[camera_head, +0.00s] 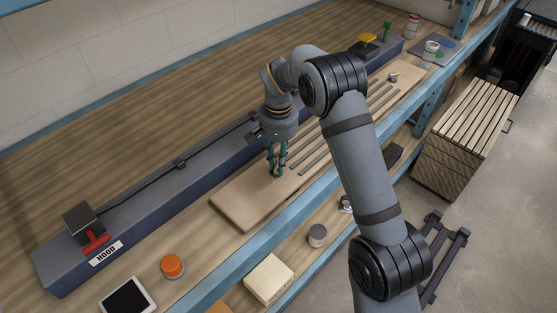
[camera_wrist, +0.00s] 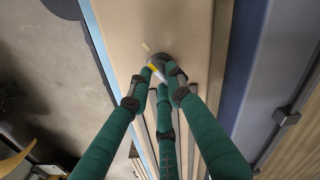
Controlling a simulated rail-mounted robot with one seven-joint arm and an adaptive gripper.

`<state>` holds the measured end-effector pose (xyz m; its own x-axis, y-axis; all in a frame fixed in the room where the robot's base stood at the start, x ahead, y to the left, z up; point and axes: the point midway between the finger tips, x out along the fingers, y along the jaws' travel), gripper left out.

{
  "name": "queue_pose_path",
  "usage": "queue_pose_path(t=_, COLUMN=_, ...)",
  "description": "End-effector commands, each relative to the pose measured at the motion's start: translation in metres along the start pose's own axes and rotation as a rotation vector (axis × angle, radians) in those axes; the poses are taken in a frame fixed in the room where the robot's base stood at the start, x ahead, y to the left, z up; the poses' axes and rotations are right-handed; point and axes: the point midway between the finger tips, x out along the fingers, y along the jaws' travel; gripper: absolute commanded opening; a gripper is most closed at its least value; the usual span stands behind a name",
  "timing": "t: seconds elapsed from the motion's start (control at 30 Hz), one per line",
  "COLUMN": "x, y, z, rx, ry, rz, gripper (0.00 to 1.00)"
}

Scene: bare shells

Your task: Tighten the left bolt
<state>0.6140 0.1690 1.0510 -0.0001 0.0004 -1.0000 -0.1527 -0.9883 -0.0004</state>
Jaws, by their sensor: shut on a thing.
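A long tan board (camera_head: 240,207) with dark slots lies on the wooden bench. My gripper (camera_head: 277,170) points down at the board's left part, just left of the slots. In the wrist view, the green fingers of my gripper (camera_wrist: 160,75) close together around a small grey, rounded piece (camera_wrist: 163,58), which I take to be the left bolt. The fingers hide most of it, and its seating in the board cannot be seen. A yellow and white bit shows between the fingertips. A second small grey bolt-like part (camera_head: 393,77) stands at the board's far right end.
An orange-lidded jar (camera_head: 172,266) and a tablet (camera_head: 127,296) lie at the front left. A slatted wooden crate (camera_head: 465,130) stands right of the bench.

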Motion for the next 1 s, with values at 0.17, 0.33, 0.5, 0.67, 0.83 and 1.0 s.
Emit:
queue_pose_path(t=0.17, x=-0.0002, y=0.0, z=-0.0001, rx=0.0, ry=0.0, rz=0.0, gripper=0.0)
queue_pose_path(t=0.33, x=0.0005, y=0.0, z=-0.0002, rx=0.005, ry=0.001, rz=0.0, gripper=0.0)
queue_pose_path(t=0.5, x=0.0035, y=-0.0001, z=-0.0003, rx=0.093, ry=0.002, rz=-0.001, gripper=0.0)
queue_pose_path(t=0.67, x=-0.0003, y=0.0003, z=-0.0002, rx=0.109, ry=0.001, rz=0.0, gripper=0.0)
queue_pose_path(t=0.83, x=-0.0003, y=0.0004, z=-0.0002, rx=0.109, ry=0.001, rz=0.0, gripper=0.22)
queue_pose_path(t=1.0, x=-0.0002, y=0.0004, z=0.0, rx=0.108, ry=0.0, rz=0.0, gripper=0.32)
